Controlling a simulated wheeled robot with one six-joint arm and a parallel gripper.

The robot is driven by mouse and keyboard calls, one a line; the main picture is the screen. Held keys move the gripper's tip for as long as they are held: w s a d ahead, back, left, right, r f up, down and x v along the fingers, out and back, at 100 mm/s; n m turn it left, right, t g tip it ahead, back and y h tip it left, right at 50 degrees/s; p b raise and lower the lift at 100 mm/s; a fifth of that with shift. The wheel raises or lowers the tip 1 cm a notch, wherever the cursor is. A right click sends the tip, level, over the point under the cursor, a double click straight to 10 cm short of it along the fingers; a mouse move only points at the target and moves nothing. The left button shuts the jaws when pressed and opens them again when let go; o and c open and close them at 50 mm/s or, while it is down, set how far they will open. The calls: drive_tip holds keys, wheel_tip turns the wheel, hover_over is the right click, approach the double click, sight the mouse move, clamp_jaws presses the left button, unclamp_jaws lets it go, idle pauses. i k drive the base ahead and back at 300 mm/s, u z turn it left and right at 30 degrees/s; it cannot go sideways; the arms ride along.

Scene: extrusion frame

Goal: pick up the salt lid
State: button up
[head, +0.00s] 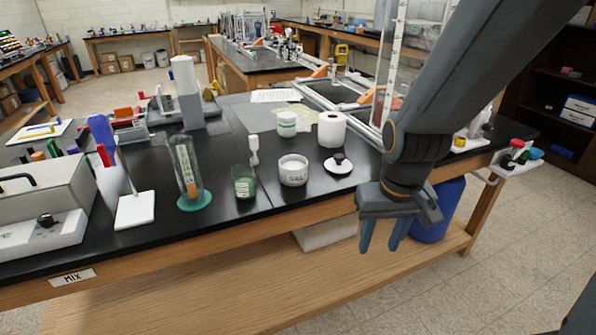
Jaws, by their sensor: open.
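The salt lid (339,164) is a white disc with a black knob on top. It lies on the black bench top, to the right of the open white salt jar (293,173), which bears the word SALT. My gripper (381,236) points down at the front edge of the bench, to the right of the lid and lower in the picture. Its blue fingers are apart and nothing shows between them. The gripper is clear of the lid, and the lid is fully in view.
A white paper roll (332,129) and a white jar with a green label (287,124) stand behind the lid. A green glass beaker (244,183) and a cylinder with a green base (194,200) stand left of the salt jar. A metal frame rises behind my arm.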

sight(338, 165)
drive_tip(key=z, duration=1.3)
drive_tip(key=i, duration=0.5)
drive_tip(key=u, duration=2.45)
drive_tip(key=i, duration=0.5)
drive_tip(key=z, duration=0.05)
